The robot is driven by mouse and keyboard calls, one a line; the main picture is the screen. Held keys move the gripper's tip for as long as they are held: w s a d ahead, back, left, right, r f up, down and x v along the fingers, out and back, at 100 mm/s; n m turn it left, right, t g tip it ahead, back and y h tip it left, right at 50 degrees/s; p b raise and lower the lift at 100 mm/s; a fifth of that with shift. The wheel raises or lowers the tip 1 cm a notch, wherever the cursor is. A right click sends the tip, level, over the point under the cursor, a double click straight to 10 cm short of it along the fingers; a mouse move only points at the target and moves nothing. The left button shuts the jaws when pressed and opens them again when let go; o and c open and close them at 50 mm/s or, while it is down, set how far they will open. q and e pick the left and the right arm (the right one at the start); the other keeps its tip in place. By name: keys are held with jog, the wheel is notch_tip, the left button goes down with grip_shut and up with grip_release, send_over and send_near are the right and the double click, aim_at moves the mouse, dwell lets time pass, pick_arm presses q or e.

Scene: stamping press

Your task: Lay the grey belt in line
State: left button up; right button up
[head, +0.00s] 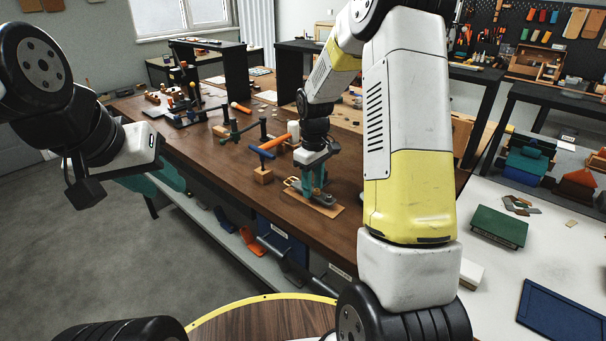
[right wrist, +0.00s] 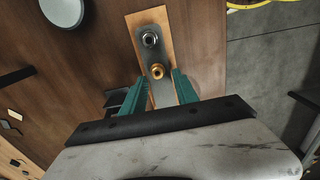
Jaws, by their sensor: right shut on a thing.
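The grey belt (right wrist: 146,52) is a flat grey strip over a tan board (right wrist: 134,25) in the right wrist view, with a chrome stud at its far end and a brass stud (right wrist: 157,72) nearer me. My right gripper (right wrist: 160,88) has its teal fingers either side of the strip and is shut on it; the grip itself is partly hidden. In the head view my right gripper (head: 312,188) points down over the board (head: 305,203) near the workbench's front edge. My left gripper (head: 155,178) is off the bench's front left, its teal fingers apart and empty.
The brown workbench (head: 220,150) holds a small clamp stand with blue and orange handles (head: 265,153) just left of my right gripper, and more tools at the far left. A white table (head: 550,235) with a green box (head: 499,227) stands at right.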

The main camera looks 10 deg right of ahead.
jog(key=shift+f, duration=1)
jog(key=o, duration=1.2)
jog(key=shift+c, duration=0.9)
jog(key=shift+r, duration=3.55)
